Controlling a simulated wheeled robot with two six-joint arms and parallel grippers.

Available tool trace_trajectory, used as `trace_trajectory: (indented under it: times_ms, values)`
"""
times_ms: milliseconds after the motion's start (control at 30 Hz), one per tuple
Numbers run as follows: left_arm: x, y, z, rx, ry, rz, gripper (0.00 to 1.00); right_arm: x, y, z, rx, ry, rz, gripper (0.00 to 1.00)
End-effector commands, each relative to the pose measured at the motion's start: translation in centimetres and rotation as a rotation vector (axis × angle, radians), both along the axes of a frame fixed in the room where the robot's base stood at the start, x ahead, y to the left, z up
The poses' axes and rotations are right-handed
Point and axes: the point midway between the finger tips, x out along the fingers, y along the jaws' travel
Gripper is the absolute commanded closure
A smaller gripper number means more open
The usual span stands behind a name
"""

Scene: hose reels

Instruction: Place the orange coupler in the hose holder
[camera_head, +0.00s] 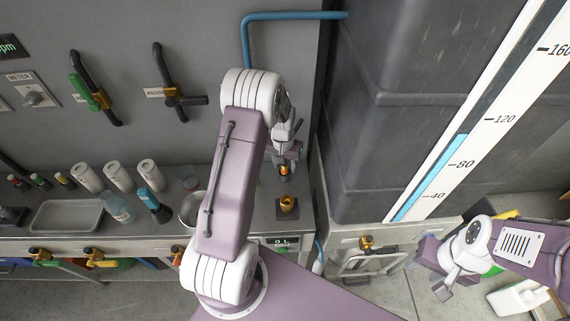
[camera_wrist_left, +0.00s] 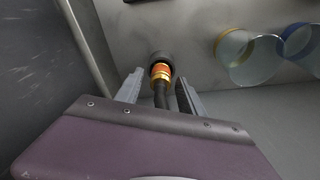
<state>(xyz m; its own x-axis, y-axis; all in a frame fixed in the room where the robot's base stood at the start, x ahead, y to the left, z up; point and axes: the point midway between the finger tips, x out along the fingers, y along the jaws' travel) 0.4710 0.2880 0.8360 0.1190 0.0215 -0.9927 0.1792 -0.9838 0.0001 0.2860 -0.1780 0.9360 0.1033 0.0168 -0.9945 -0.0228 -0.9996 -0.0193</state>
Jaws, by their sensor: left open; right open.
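The orange coupler (camera_head: 285,169) is at my left gripper (camera_head: 287,152), above the back of the counter. In the left wrist view the coupler (camera_wrist_left: 161,73) shows an orange band and brass rings, with a dark hose running toward the camera. It lies between the two open fingers of my left gripper (camera_wrist_left: 160,92), with gaps on both sides. Its far end meets a dark round piece (camera_wrist_left: 160,57), which may be the hose holder; how deep it sits is unclear. My right gripper (camera_head: 443,284) is open and empty at the lower right.
A brass cup-shaped fitting (camera_head: 287,205) stands on the counter below the coupler. A tray (camera_head: 66,216), bottles and a bowl (camera_head: 192,208) are to the left. A large dark tank (camera_head: 395,120) rises to the right. A blue pipe (camera_head: 290,15) runs along the wall above.

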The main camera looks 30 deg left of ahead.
Motion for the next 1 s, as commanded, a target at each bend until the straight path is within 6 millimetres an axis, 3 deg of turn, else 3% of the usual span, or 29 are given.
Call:
trace_trajectory:
  times_ms: [133, 400, 533, 867, 933, 1000]
  values:
    - [0.0, 0.0, 1.6, 0.001, -0.004, 0.0, 0.54, 0.0, 0.0, 0.3, 0.0, 0.0, 0.0, 0.54]
    - [-0.8, -0.1, 8.6, 0.002, -0.005, 0.0, 0.54, 0.0, 0.0, 0.7, 0.0, 0.0, 0.0, 0.54]
    - [-1.2, -0.2, 10.9, 0.002, -0.004, 0.0, 0.54, 0.0, 0.0, 0.9, 0.0, 0.0, 0.0, 0.54]
    - [-2.0, -0.9, 12.3, -0.001, 0.002, -0.008, 0.54, 0.0, 0.0, 0.9, 0.0, 0.0, 0.0, 0.54]
    - [-3.8, -2.8, 12.5, -0.005, 0.003, -0.03, 0.54, 0.0, 0.0, 0.9, 0.0, 0.0, 0.0, 0.54]
    - [-7.1, -5.5, 12.4, -0.01, 0.006, -0.067, 0.54, 0.0, 0.0, 0.9, 0.0, 0.0, 0.0, 0.54]
